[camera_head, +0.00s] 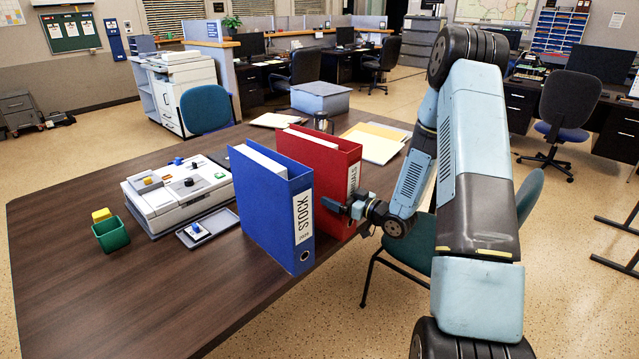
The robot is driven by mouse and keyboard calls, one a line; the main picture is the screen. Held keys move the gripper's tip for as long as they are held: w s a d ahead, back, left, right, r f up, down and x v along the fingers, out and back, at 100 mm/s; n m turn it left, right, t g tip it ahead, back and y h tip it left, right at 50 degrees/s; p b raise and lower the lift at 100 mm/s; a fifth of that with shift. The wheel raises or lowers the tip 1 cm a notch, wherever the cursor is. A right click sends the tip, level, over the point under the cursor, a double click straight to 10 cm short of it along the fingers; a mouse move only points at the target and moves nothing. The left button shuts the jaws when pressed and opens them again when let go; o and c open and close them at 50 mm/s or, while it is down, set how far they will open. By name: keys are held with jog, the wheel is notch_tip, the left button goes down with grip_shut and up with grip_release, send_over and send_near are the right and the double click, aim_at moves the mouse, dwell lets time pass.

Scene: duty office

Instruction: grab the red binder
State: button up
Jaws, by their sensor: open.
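The red binder (327,157) stands upright on the brown table near its right edge, its white-labelled spine facing the front right. The blue binder (267,207) stands upright just in front and to the left of it, labelled STOCK, and hides part of the red binder's side. My gripper (338,208) is at the lower part of the red binder's spine, coming from the right. Its fingers are small here and partly hidden, and they look open. I cannot tell whether they touch the binder.
A white and grey device (178,192), a small tray (207,228) and a green cup (110,234) stand on the table's left. Folders (374,143), a metal mug (323,122) and a grey box (320,97) lie behind the binders. A green chair (408,250) stands beneath my arm.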

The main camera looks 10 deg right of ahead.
jog(key=shift+c, duration=0.3)
jog(key=shift+w, duration=0.1)
jog(key=c, duration=1.8)
